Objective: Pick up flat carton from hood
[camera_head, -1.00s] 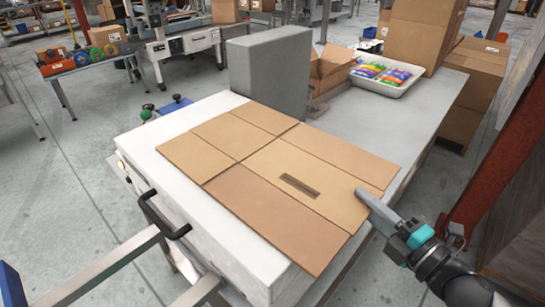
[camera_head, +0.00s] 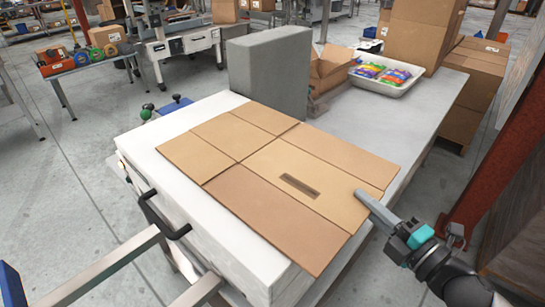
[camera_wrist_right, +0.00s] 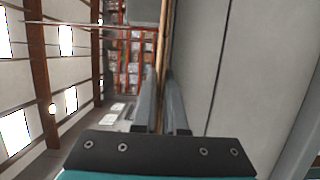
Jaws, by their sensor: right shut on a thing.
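My right gripper (camera_head: 362,197) is at the carton's right edge. In the right wrist view, the two fingers (camera_wrist_right: 161,105) stand on either side of the carton's thin edge (camera_wrist_right: 163,60), shut on it. The lower finger is mostly hidden in the head view. My left gripper is not in view.
A grey upright block (camera_head: 268,75) stands at the hood's back. Behind it are an open carton (camera_head: 328,70) and a white tray (camera_head: 390,88) with colourful packets. A black handle (camera_head: 165,220) sticks out at the front left. A red-brown post (camera_head: 510,160) stands close to my right arm.

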